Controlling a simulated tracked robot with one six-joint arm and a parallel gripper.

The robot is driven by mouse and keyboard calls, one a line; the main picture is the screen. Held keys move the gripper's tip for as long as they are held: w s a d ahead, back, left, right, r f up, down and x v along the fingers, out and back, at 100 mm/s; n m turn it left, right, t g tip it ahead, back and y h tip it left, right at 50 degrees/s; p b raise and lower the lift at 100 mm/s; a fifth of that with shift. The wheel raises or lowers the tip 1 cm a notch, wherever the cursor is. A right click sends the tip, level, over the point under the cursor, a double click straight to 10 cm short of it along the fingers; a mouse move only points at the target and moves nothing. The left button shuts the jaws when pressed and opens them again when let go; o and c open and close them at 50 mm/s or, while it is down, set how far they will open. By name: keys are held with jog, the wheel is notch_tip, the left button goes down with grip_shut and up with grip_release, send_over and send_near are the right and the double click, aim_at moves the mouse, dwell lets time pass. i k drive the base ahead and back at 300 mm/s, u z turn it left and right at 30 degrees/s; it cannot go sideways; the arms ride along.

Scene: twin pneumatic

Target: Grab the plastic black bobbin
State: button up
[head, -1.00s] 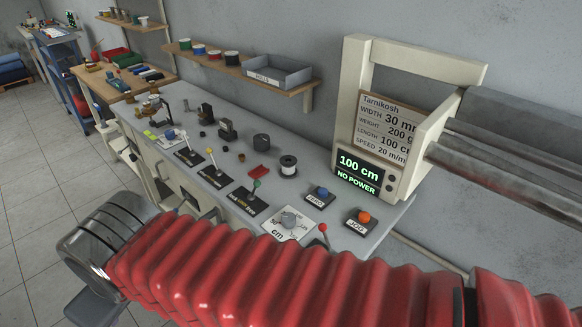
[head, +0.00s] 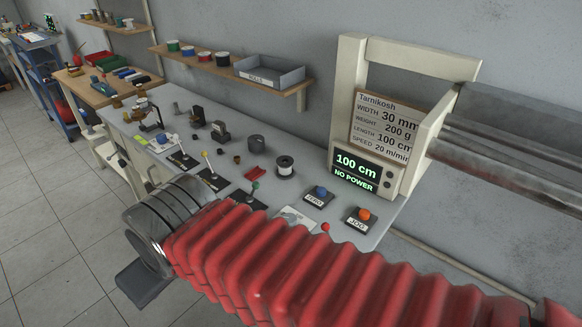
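A small spool with dark flanges and a pale winding (head: 285,166) stands on the grey bench top (head: 300,222), right of the middle. A plain dark cylinder (head: 256,143) stands just behind and left of it. I cannot tell which of these is the plastic black bobbin. My red-sleeved arm crosses the front of the view. My gripper (head: 144,283) shows only as a dark grey part below the metal wrist, off the bench's front side and well away from both. Its fingers cannot be made out, and nothing is seen in it.
Levers, a red piece (head: 255,174), a blue ZERO button (head: 320,192) and an orange JOG button (head: 362,215) crowd the bench. A beige frame with a lit display (head: 359,172) stands at right. A wall shelf (head: 225,72) holds several spools and a grey tray (head: 270,76).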

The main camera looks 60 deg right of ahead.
aim_at(285, 170)
jog(key=u, duration=0.05)
jog(key=i, duration=1)
jog(key=z, duration=0.05)
